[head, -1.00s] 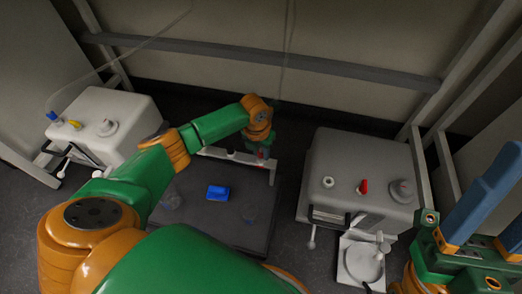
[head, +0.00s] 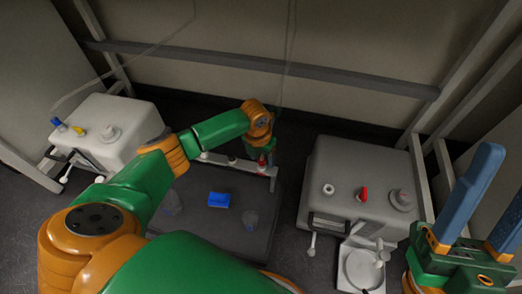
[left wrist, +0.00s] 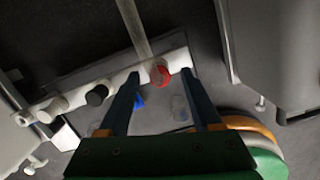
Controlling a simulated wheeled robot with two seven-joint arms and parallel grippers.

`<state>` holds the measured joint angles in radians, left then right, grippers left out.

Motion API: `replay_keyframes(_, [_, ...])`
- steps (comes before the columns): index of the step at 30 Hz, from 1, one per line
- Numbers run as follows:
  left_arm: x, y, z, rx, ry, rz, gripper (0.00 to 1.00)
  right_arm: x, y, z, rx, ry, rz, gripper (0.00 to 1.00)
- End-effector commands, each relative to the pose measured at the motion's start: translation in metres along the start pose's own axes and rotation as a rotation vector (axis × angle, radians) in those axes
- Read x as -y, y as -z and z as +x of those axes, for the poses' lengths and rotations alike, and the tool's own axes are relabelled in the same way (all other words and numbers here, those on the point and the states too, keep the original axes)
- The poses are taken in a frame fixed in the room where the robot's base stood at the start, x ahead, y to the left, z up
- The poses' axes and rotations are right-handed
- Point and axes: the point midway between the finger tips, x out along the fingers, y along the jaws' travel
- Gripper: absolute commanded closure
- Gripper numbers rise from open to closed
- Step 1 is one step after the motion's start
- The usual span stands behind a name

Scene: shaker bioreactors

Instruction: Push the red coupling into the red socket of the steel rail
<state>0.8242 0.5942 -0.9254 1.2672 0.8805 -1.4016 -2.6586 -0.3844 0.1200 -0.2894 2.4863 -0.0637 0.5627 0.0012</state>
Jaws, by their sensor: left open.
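The steel rail (head: 215,157) runs behind the dark mat; in the left wrist view the rail (left wrist: 78,99) slants up to the right. A red coupling (left wrist: 159,74) is at the rail's right end, with a pale hose (left wrist: 133,25) running up from it. It also shows as a red spot in the head view (head: 262,159). I cannot tell how deep it sits; the red socket is hidden. My left gripper (left wrist: 160,78) is open, its fingers either side of the coupling in that view, with gaps. My right gripper (head: 505,185) is open and empty at the right.
White (left wrist: 55,107) and black (left wrist: 97,95) fittings sit farther left on the rail. A blue block (head: 219,199) and clear vessels (head: 250,219) stand on the dark mat (head: 200,240). Pale machines stand left (head: 105,125) and right (head: 350,170), the right one with a red knob (head: 363,194).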

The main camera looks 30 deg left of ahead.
Motion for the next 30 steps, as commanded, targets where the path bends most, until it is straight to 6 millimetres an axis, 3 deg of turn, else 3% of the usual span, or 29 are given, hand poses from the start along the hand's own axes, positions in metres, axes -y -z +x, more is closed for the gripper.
replay_keyframes(1, [-0.001,-0.001,-0.015,0.0,-0.001,0.001,0.34,-0.001,-0.009,0.007,0.081,-0.003,-0.002,0.5])
replay_keyframes(8, [0.0,-0.001,-0.026,0.0,0.0,0.001,0.34,-0.009,-0.077,-0.01,0.439,-0.023,-0.009,0.5])
replay_keyframes(15, [0.0,-0.001,-0.043,-0.001,0.0,0.0,0.34,-0.018,-0.136,-0.054,0.829,-0.046,-0.01,0.5])
replay_keyframes(22, [0.0,0.0,-0.053,0.0,0.0,0.001,0.34,-0.021,-0.163,-0.096,1.082,-0.062,-0.006,0.5])
replay_keyframes(30, [0.0,0.0,-0.053,-0.001,0.0,0.0,0.34,-0.022,-0.168,-0.107,1.138,-0.065,-0.004,0.5])
